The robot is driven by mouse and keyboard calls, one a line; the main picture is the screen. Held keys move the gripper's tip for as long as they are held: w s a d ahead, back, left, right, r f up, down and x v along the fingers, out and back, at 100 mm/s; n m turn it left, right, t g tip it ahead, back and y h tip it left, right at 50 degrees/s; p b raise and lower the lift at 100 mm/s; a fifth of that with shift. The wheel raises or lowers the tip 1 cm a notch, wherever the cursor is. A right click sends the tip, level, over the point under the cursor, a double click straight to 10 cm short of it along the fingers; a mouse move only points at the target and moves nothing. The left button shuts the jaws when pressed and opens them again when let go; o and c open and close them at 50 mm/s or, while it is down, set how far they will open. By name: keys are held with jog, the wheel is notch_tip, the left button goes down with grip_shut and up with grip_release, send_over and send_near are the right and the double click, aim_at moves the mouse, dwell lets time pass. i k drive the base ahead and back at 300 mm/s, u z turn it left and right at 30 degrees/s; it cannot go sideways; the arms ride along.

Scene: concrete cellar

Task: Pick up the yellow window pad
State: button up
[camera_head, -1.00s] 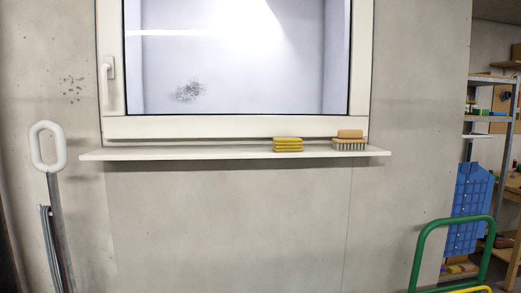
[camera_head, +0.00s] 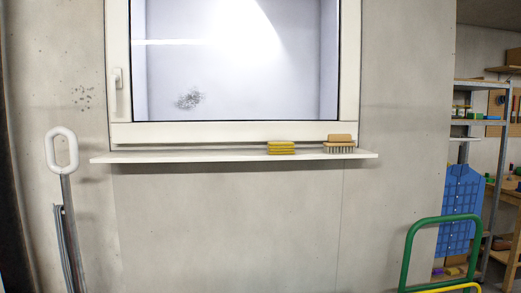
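The yellow window pad (camera_head: 281,148) lies on the white window sill (camera_head: 200,157), right of the sill's middle. It is a small yellow block with darker bands along its side. My gripper is not in view.
Above the sill is a white-framed window (camera_head: 235,60) with a dark smudge on the glass. A white loop handle (camera_head: 62,150) stands at the left. A green tubular frame (camera_head: 440,222) and shelving (camera_head: 482,120) stand at the right. Bare wall lies below the sill.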

aim_at(274, 148)
jog(key=z, duration=0.05)
jog(key=i, duration=1)
jog(key=u, duration=0.05)
